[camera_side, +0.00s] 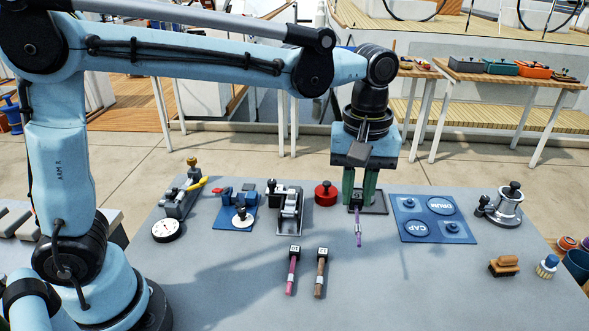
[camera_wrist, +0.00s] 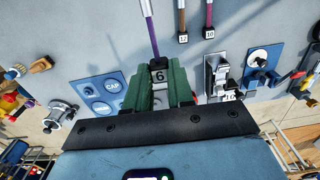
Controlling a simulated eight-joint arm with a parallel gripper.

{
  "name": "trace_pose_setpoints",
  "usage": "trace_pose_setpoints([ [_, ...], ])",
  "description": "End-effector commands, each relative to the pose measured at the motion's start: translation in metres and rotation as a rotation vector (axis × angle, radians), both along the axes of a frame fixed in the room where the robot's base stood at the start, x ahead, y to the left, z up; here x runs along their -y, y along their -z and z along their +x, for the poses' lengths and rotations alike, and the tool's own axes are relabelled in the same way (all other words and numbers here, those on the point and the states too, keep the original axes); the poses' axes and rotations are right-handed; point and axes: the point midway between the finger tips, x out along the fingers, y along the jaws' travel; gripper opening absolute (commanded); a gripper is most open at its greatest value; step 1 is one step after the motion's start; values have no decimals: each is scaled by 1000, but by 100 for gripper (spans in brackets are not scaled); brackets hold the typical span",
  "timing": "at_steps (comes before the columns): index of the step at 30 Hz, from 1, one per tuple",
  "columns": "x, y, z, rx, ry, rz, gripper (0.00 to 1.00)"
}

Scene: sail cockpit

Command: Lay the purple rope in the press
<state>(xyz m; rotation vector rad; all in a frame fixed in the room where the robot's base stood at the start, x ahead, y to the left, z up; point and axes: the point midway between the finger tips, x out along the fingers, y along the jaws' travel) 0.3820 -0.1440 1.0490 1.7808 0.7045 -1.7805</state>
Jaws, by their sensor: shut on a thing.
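The purple rope (camera_side: 358,234) hangs from my gripper (camera_side: 361,196); its dark end block is between the green fingers, which are shut on it. In the wrist view the block (camera_wrist: 159,76) reads 6 and the rope (camera_wrist: 150,28) runs up out of the picture. The rope is over a small dark tray (camera_side: 380,207); whether it touches is unclear. No device is labelled as the press. A silver and black lever device (camera_side: 289,209), probably the press, stands left of my gripper and also shows in the wrist view (camera_wrist: 218,76).
A pink rope (camera_side: 291,274) and a brown rope (camera_side: 320,274) lie in front. A red round weight (camera_side: 325,193) stands left of my gripper. A blue board (camera_side: 432,219) marked DRUM and CAP is right. A blue-based device (camera_side: 235,210) and a gauge device (camera_side: 180,197) stand left.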

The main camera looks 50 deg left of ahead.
Motion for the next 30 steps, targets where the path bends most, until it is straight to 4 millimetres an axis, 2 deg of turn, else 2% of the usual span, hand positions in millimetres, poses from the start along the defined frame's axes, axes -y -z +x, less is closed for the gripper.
trace_pose_setpoints([
  [1, -22, 0, 9, 0, -14, 0, 0],
  [3, -50, 0, 20, 0, -18, 0, 0],
  [9, -138, 0, 38, 0, -26, 0, 0],
  [13, -197, 0, 40, 0, -31, 0, 0],
  [18, -266, 0, 31, 1, -36, 1, 0],
  [24, -320, 0, 16, 1, -35, 1, 0],
  [30, -357, 1, 1, 1, -36, 1, 0],
])
